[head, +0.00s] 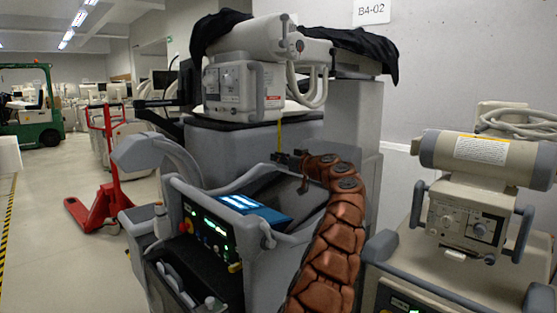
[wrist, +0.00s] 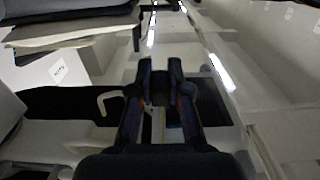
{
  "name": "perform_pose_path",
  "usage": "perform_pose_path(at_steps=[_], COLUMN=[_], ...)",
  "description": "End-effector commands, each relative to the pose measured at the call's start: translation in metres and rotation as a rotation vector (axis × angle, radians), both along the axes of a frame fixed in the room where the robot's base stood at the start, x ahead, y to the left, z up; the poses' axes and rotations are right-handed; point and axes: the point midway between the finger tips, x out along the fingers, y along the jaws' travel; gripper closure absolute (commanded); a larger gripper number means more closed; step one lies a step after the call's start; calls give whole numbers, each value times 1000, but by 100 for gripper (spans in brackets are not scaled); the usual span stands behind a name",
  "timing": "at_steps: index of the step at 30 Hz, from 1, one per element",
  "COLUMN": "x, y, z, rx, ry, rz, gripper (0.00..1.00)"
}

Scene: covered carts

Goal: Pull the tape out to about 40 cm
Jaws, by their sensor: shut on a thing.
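The yellow tape (head: 280,136) shows in the head view as a thin, nearly vertical strip. It runs from the lower right side of the grey-beige unit on top of the covered cart down to my gripper (head: 283,157). My gripper is dark, small in this view and shut on the tape's lower part. In the wrist view the two fingers of my gripper (wrist: 160,92) point up the picture, with a narrow pale yellowish strip of tape (wrist: 156,122) between them. I cannot make out the tape's case or any markings on it.
The grey-beige unit (head: 236,91) stands on the cart, partly under black cloth (head: 362,46). A console with a lit blue screen (head: 250,209) lies below my gripper. Another beige machine (head: 470,210) stands at right. A red pallet jack (head: 108,190) and open floor are at left.

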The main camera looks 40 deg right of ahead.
Motion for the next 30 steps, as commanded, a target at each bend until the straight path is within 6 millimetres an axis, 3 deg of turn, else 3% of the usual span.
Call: perform_pose_path(at_steps=[1, 9, 25, 26, 30], x=[0, 0, 0, 0, 0], y=[0, 0, 1, 1, 1], z=[-14, -40, -45, -45, -45], rx=[0, 0, 0, 0, -1], ry=[3, 3, 2, 2, 2], rz=[0, 1, 2, 2, 2], gripper=[100, 100, 100, 80, 65])
